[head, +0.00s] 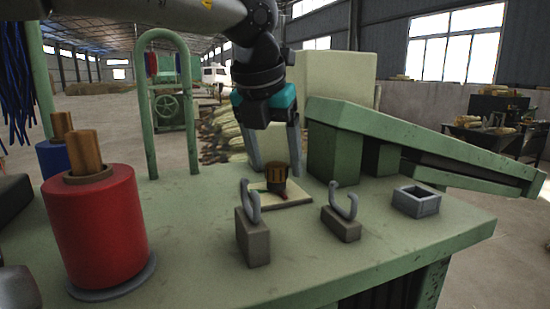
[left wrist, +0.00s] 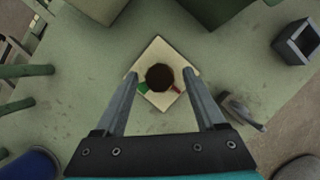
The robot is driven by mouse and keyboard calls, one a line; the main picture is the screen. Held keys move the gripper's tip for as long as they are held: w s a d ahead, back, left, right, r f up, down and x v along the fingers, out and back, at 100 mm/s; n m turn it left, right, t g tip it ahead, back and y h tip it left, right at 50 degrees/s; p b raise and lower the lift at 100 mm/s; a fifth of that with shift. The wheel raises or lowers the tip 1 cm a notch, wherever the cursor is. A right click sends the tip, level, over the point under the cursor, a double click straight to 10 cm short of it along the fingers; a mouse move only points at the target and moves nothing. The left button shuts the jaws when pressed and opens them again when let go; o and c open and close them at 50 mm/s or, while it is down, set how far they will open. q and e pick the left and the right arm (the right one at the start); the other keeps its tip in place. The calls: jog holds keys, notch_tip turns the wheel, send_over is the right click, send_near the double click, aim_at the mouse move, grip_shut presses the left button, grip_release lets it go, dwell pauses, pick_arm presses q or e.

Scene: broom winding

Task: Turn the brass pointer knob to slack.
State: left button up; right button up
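The brass pointer knob (head: 276,178) is a short brown-gold upright cylinder on a square cream plate (head: 296,200) on the green bench. In the left wrist view the knob (left wrist: 159,77) is a dark round top in the middle of the plate (left wrist: 157,48). A green mark (left wrist: 142,87) lies at its left and a red mark (left wrist: 175,90) at its right. Which way the pointer faces is unclear. My left gripper (head: 277,166) points down over the knob, open, with one finger on each side. In the wrist view gaps show between both fingers and the knob. My right gripper is out of view.
Two grey hooks on blocks (head: 253,240) (head: 341,222) stand in front of the plate. A square grey box (head: 416,201) sits at right. A red spool (head: 97,228) and a blue spool (head: 54,159) stand at left. Green machine housing (head: 335,152) rises behind.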

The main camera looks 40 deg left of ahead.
pick_arm(q)
jog(key=p+v, duration=0.2)
jog(key=v, duration=1.3)
jog(key=shift+p, duration=0.35)
jog(key=shift+s, duration=0.1)
jog(key=shift+r, duration=0.15)
